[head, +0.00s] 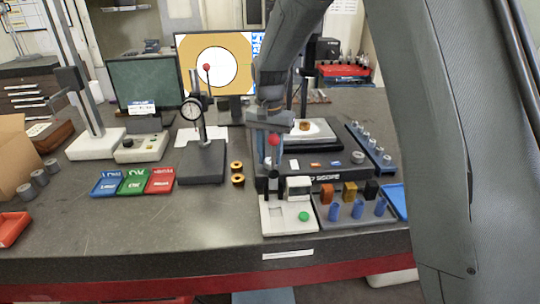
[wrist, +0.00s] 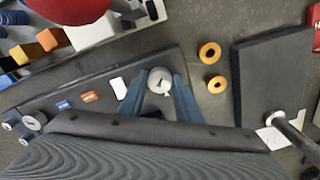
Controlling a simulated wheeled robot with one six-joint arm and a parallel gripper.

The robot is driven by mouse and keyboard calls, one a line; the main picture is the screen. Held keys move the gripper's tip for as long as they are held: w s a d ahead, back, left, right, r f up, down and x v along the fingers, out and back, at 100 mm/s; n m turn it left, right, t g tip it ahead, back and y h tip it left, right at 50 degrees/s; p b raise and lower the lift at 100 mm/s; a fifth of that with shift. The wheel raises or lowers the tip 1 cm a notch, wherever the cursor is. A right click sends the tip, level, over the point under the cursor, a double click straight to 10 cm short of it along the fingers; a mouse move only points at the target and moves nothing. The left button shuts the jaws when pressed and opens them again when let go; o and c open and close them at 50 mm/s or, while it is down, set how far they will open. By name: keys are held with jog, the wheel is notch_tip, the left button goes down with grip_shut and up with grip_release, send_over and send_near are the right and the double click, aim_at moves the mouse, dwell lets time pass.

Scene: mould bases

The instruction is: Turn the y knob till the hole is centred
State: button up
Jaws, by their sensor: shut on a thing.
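The grey round knob (wrist: 159,81) sits between the fingers of my gripper (wrist: 160,97) in the wrist view, with a dark mark on its face. I cannot read whether it is the y knob. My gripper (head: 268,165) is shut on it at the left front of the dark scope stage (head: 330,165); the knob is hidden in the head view. A second grey knob (head: 358,157) is farther right on the stage. The monitor (head: 187,50) shows the hole as a white disc (head: 216,68) roughly mid-way in a tan field. Any crosshair is too faint to judge exact centring.
A red-ball joystick (head: 273,140) rises close to my gripper from a white box (head: 277,222). A dial gauge stand (head: 202,163) and orange rings (head: 237,166) stand to the left. A rack with blue pegs (head: 357,210) is right.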

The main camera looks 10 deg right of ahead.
aim_at(270, 160)
jog(key=shift+w+m, duration=0.1)
jog(key=shift+m, duration=0.5)
jog(key=o, duration=1.1)
jog(key=shift+c, duration=0.2)
notch_tip(270, 160, up, 8)
jog(key=shift+d+f+b, duration=0.1)
jog(key=shift+b, duration=1.1)
